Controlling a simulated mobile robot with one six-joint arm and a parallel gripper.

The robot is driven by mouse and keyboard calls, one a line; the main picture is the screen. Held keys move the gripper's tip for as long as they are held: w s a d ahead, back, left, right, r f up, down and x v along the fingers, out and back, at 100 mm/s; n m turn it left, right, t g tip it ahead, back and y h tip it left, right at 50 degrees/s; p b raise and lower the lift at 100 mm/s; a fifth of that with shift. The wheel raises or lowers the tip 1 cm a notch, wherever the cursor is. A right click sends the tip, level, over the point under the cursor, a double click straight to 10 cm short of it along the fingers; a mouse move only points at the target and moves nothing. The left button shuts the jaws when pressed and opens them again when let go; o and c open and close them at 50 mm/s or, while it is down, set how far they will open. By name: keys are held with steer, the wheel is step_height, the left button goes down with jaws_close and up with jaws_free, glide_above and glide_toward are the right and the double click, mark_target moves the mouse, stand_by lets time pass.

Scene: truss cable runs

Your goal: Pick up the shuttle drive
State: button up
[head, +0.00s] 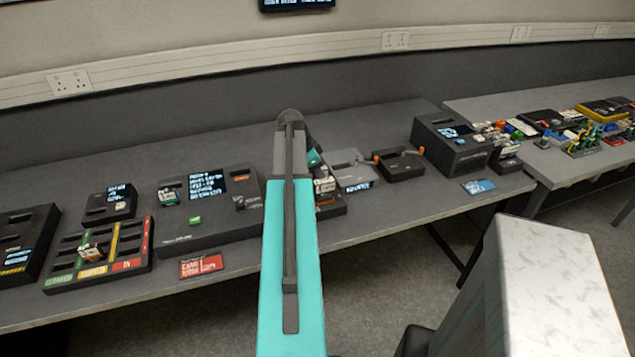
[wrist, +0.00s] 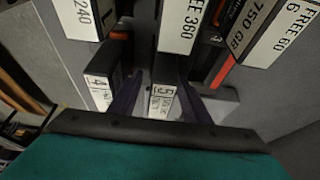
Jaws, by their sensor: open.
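In the wrist view my gripper (wrist: 160,84) is open, with its two dark fingers on either side of a grey drive with a white label marked 5 (wrist: 162,102). I cannot tell whether the fingers touch it. Left of it is a drive labelled 4 (wrist: 98,92). Larger labels show above: one ending in 240 (wrist: 86,15), FREE 360 (wrist: 180,26), 750 GB (wrist: 248,25) and FREE 60 (wrist: 283,30). No readable label says shuttle, so I cannot tell which is the shuttle drive. In the head view my teal arm hides my gripper and what it is at.
A grey bench holds a sorting tray (head: 98,259) with coloured strips, a large dark unit with a screen (head: 208,205), a red card (head: 201,266) and a black box with a screen (head: 450,143). A second bench (head: 590,160) at right carries clutter. Drives crowd closely around my fingers.

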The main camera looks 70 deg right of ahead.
steer(key=shift+s+f, duration=0.1)
steer(key=shift+f, duration=0.1)
steer(key=shift+c, duration=0.2)
jaws_close()
